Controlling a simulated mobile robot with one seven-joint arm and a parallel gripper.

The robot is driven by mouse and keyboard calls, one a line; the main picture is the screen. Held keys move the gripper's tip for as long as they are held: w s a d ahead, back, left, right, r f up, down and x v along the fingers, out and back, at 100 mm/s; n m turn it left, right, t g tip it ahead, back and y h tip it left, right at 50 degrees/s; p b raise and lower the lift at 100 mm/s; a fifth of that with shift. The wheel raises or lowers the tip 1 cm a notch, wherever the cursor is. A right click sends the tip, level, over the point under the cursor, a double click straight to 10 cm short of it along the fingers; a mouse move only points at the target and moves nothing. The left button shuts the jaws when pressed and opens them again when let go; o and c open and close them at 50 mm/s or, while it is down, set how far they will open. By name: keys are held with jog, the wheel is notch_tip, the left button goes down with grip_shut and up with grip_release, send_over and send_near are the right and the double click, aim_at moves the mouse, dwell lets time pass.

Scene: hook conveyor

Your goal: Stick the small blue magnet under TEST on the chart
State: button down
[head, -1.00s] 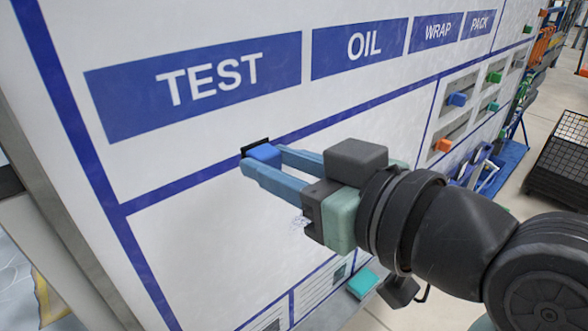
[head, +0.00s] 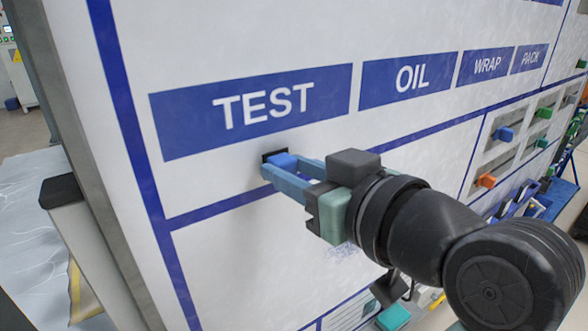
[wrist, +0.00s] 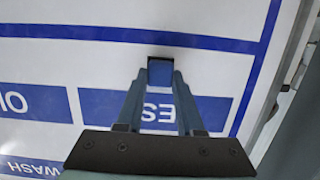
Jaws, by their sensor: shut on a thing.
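The small blue magnet (head: 285,161), with a dark backing, is between the fingertips of my gripper (head: 284,170). My gripper is shut on it. In the head view it lies against or just in front of the white chart (head: 235,265), below the blue TEST label (head: 250,112) and above a blue line. I cannot tell for sure whether its back touches the chart. In the wrist view the magnet (wrist: 160,72) shows between the fingertips (wrist: 160,82). The TEST label (wrist: 207,111) is upside down there and partly hidden by my fingers.
Coloured magnets, such as an orange one (head: 485,180) and a blue one (head: 504,133), sit on the chart's right. A teal block (head: 393,317) is low down. The white area around my gripper is clear.

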jog(key=shift+w+a, duration=0.2)
jog(key=shift+w, duration=0.1)
dwell(0.8)
jog(key=shift+c, duration=2.3)
grip_release()
jog(key=shift+s+d, duration=0.1)
jog(key=shift+s, duration=0.05)
jog(key=b+v, duration=0.4)
jog(key=v, duration=0.8)
jog(key=w+a+r+m+t+h, duration=0.35)
jog(key=w+r+m+t, duration=0.2)
jog(key=r+t, duration=0.3)
jog(key=s+a+r+m+t+h, duration=0.1)
jog(key=s+r+t+h, duration=0.4)
jog(key=s+r+t, duration=0.1)
jog(key=shift+r+m+h, duration=0.35)
jog(key=shift+r, duration=0.15)
